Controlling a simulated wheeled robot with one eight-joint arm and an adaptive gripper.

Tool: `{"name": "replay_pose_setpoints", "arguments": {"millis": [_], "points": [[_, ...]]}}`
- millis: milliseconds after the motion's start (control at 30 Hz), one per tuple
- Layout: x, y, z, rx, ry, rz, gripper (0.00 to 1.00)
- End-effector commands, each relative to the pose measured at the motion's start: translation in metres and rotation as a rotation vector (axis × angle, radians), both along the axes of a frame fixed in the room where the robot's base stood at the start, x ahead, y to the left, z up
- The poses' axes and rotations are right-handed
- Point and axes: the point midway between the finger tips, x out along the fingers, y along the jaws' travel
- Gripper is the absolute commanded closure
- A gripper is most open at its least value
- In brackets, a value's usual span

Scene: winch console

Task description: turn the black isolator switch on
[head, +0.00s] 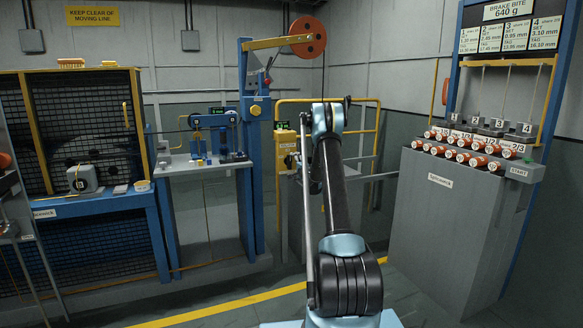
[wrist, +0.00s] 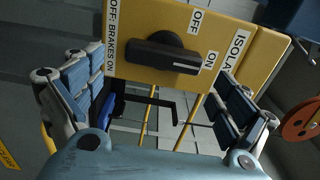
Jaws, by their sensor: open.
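The black isolator switch (wrist: 162,54) is a bar-shaped handle on a round base, on a yellow box (wrist: 130,22). In the wrist view the bar lies nearly level, and its right end is beside the ON label (wrist: 211,60). The OFF label (wrist: 196,20) is above that end. My gripper (wrist: 160,82) is open, with one finger on each side of the box's lower part. The handle is between and beyond the fingers, and I see no contact. In the head view the yellow box (head: 284,141) shows left of my arm, which hides the switch.
A yellow rail (head: 345,101) stands behind the box. A blue post (head: 256,170) with a yellow jib and red wheel (head: 308,37) is to its left. Floor shows between.

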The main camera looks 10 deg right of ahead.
Motion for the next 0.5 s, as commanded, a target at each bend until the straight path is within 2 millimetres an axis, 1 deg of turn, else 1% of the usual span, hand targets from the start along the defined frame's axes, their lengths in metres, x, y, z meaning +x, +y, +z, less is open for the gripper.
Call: {"name": "replay_pose_setpoints", "arguments": {"millis": [33, 200, 400, 500], "points": [[-0.011, -0.003, 0.0, 0.0, 0.0, -0.001, 0.05], [-0.041, -0.011, 0.0, 0.0, 0.0, -0.001, 0.05], [-0.065, -0.018, -0.001, 0.0, 0.001, -0.001, 0.05], [-0.071, -0.019, -0.001, 0.0, 0.001, -0.001, 0.05]]}}
